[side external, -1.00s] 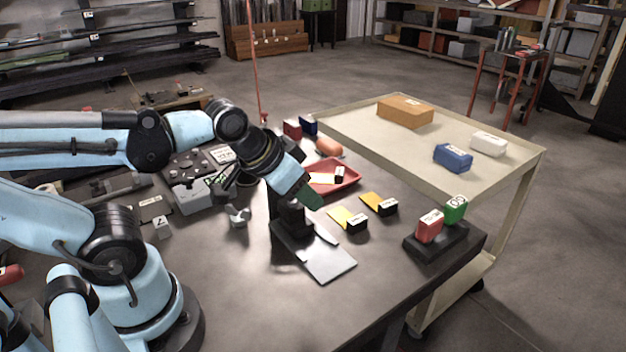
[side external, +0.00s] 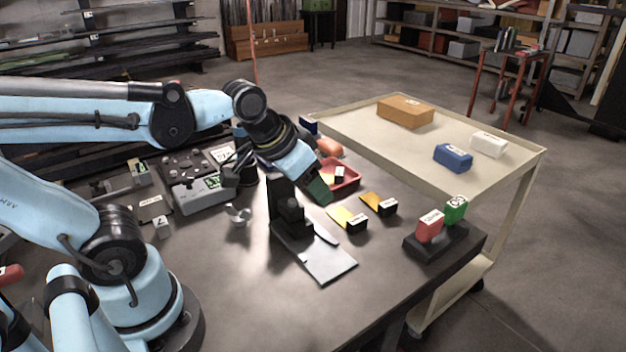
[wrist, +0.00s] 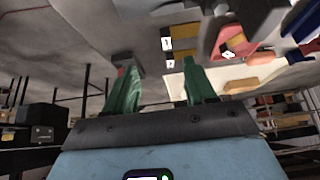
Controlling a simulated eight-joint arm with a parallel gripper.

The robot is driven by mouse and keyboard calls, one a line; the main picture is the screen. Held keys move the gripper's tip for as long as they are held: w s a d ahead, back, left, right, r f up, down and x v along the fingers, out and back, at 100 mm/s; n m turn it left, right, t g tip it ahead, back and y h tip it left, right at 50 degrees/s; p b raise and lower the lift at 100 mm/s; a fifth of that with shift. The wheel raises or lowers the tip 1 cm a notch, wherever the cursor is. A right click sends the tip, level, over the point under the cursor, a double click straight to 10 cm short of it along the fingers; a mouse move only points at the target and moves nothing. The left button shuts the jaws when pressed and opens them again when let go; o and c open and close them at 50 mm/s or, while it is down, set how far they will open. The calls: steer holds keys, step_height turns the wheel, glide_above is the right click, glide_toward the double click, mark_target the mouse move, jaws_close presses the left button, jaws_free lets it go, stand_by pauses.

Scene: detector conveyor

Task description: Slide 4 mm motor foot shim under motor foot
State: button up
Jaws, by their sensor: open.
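Two yellow shims with black, white-labelled ends lie on the dark table: one nearer (side external: 347,219) and one farther right (side external: 378,203). They also show in the wrist view as two labelled pieces, one (wrist: 184,31) above the other (wrist: 182,50). A black upright bracket (side external: 289,212) with a flat grey plate (side external: 328,262) stands left of them; I cannot tell whether it is the motor foot. My gripper (side external: 321,197) is above the table between the bracket and the shims. Its green fingers (wrist: 160,82) are apart, with nothing between them. I cannot read the label thicknesses.
A red tray (side external: 349,183) holding a small labelled piece lies behind the shims. A black stand (side external: 432,246) holds a red block (side external: 430,225) and a green block (side external: 456,208) near the right edge. A beige cart (side external: 530,165) adjoins the table. The front table area is clear.

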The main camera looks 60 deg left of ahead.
steer(key=w+r+g, duration=0.2)
steer(key=w+g, duration=0.1)
steer(key=w, duration=0.3)
steer(key=g, duration=0.3)
glide_above(357, 219)
step_height(357, 219, down, 4)
step_height(357, 219, down, 12)
steer(key=shift+r, duration=0.1)
jaws_close()
stand_by(0.4)
